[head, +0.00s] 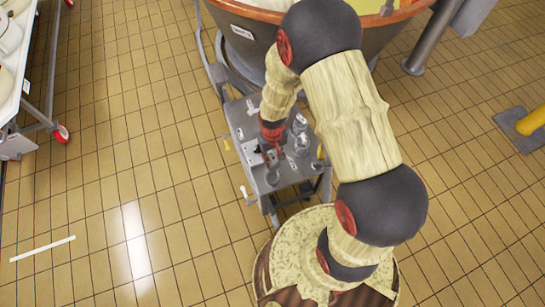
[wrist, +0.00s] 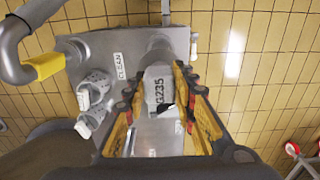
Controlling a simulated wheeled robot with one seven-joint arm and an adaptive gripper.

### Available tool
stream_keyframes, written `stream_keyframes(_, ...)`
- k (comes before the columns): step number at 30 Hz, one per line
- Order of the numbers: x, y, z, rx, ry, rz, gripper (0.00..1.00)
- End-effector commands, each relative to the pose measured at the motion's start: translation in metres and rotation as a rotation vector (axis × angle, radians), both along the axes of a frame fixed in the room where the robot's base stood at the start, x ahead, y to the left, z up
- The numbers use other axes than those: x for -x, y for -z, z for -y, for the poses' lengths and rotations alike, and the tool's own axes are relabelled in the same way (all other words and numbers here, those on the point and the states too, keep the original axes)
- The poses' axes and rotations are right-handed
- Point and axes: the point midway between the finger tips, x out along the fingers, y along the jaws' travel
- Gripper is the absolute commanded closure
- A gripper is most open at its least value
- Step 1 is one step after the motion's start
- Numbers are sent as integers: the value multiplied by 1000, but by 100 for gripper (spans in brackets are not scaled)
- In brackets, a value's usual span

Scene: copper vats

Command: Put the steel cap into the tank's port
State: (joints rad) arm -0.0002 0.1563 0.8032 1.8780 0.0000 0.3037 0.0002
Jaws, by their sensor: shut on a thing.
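My gripper (wrist: 158,88) reaches down over the grey steel tank (wrist: 143,140), and its yellow-padded fingers stand on both sides of a grey steel piece marked "G235", which I take to be the steel cap (wrist: 158,78). The fingers are shut on it. In the head view my gripper (head: 272,140) is small, over the left part of the tank top (head: 255,178), and hides what it holds. I cannot make out the port's opening, or whether the cap touches the tank.
Two steel fittings (head: 300,122) (head: 302,145) stand on the tank top, right of my gripper. A large copper vat (head: 400,32) stands behind. A wheeled rack (head: 40,95) is at far left, and a yellow post (head: 530,122) at right. Tiled floor left of the tank is clear.

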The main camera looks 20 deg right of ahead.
Motion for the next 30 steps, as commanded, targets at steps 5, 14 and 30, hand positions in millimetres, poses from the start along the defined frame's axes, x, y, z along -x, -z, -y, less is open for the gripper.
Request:
stream_keyframes(5, -1, -10, 0, 0, 0, 1, 100)
stream_keyframes(14, -1, -24, 0, 0, 0, 1, 100)
stream_keyframes(30, 0, -42, 0, 0, 0, 0, 100)
